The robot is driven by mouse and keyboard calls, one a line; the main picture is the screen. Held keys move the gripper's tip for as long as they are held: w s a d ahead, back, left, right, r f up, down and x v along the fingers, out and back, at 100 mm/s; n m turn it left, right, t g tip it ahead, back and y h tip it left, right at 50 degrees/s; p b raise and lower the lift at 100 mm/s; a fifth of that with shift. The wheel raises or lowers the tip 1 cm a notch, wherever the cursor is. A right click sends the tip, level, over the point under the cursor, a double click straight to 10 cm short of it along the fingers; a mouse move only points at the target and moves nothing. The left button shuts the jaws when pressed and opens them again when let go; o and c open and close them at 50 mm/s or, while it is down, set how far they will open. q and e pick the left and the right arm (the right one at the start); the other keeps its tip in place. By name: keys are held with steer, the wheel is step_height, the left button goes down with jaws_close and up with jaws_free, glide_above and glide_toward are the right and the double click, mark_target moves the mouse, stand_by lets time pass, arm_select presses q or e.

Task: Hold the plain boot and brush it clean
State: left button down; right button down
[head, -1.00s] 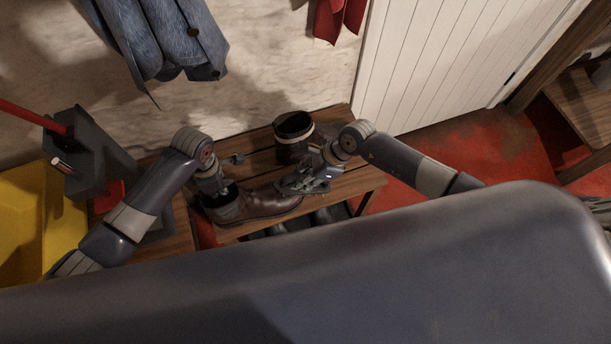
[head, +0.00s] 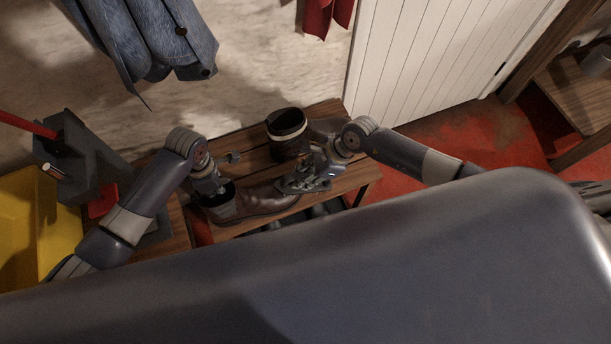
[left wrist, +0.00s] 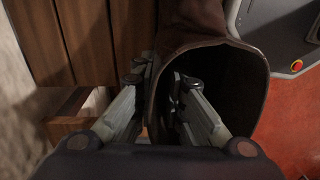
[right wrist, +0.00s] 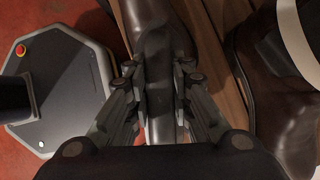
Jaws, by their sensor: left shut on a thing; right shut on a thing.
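The plain brown boot (head: 258,203) lies on the wooden bench with its toe to the right. My left gripper (head: 217,190) is shut on the rim of its shaft; the left wrist view shows one finger inside the dark opening of the boot (left wrist: 195,25) and one outside. My right gripper (head: 308,180) is over the toe end. In the right wrist view its fingers are shut on a dark, elongated thing, seemingly the brush (right wrist: 158,75), above the brown boot (right wrist: 145,12). Whether the brush touches the boot is hidden.
A second boot with a white band (head: 288,130) stands on the bench (head: 343,187) just behind my right gripper. A small dark item (head: 233,157) is behind the plain boot. A yellow container (head: 25,225) and grey holder (head: 85,165) are at left. Dark footwear is underneath.

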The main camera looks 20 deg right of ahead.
steer(key=shift+w+a+r, duration=0.1)
steer(key=shift+w+a, duration=0.1)
steer(key=shift+a, duration=0.5)
steer(key=shift+w+a+r, duration=0.1)
steer(key=shift+w+a, duration=0.1)
steer(key=shift+a, duration=0.5)
steer(key=shift+d+f, duration=0.2)
steer(key=shift+d, duration=1.7)
steer(key=shift+w+a, duration=0.3)
steer(key=shift+a, duration=0.6)
steer(key=shift+w+a, duration=0.3)
steer(key=shift+a, duration=0.55)
steer(key=shift+d, duration=1.85)
steer(key=shift+a, duration=1.8)
steer(key=shift+s+d+f, duration=0.1)
steer(key=shift+s+d, duration=0.3)
steer(key=shift+d, duration=0.4)
steer(key=shift+s+d, duration=0.2)
steer(key=shift+d, duration=0.75)
